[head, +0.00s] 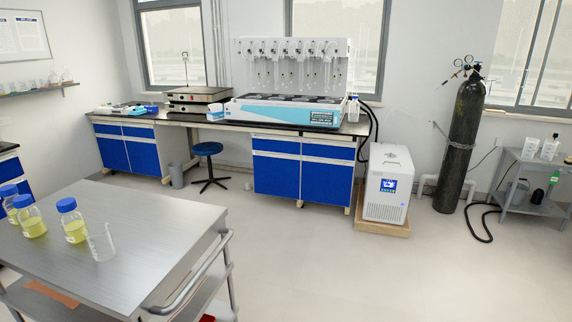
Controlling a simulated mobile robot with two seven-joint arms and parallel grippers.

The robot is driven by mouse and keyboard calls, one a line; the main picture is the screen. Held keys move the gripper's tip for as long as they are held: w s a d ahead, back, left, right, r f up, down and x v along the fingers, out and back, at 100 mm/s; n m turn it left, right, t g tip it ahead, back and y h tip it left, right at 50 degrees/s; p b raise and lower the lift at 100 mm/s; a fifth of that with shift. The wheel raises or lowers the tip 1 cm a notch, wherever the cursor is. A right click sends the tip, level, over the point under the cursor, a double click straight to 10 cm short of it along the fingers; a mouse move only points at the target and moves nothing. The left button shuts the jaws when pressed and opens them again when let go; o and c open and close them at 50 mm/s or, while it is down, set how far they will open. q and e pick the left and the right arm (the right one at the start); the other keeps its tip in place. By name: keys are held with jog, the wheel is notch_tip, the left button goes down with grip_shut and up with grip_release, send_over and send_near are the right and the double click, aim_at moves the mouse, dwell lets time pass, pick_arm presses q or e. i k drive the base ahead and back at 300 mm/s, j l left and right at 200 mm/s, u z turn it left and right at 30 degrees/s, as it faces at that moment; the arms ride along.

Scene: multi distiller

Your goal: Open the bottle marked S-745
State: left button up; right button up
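Three clear bottles with blue caps and yellow liquid stand upright at the left end of a steel trolley (150,225). One bottle (75,231) is nearest the empty glass beaker (102,245). A second bottle (31,223) is left of it, and a third bottle (8,205) is cut by the picture's left edge. All three caps are on. The labels are too small to read, so I cannot tell which bottle is S-745. Neither of my grippers is in view.
The trolley has a rail handle (190,283) on its right side; its top is bare right of the beaker. A bench with a multi-station distiller (290,75), a blue stool (207,150), a white chiller (387,185) and a gas cylinder (462,140) stand behind.

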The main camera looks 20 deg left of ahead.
aim_at(73, 223)
jog(key=k+j, duration=0.1)
jog(key=j, duration=0.45)
jog(key=k+j, duration=0.1)
jog(key=j, duration=0.45)
jog(key=k+j, duration=0.1)
jog(key=j, duration=0.5)
jog(key=k+j, duration=0.1)
jog(key=j, duration=1.6)
jog(key=k+j, duration=0.15)
jog(key=j, duration=0.7)
jog(key=k+j, duration=0.1)
jog(key=j, duration=0.55)
jog(key=k+j, duration=0.15)
jog(key=j, duration=0.15)
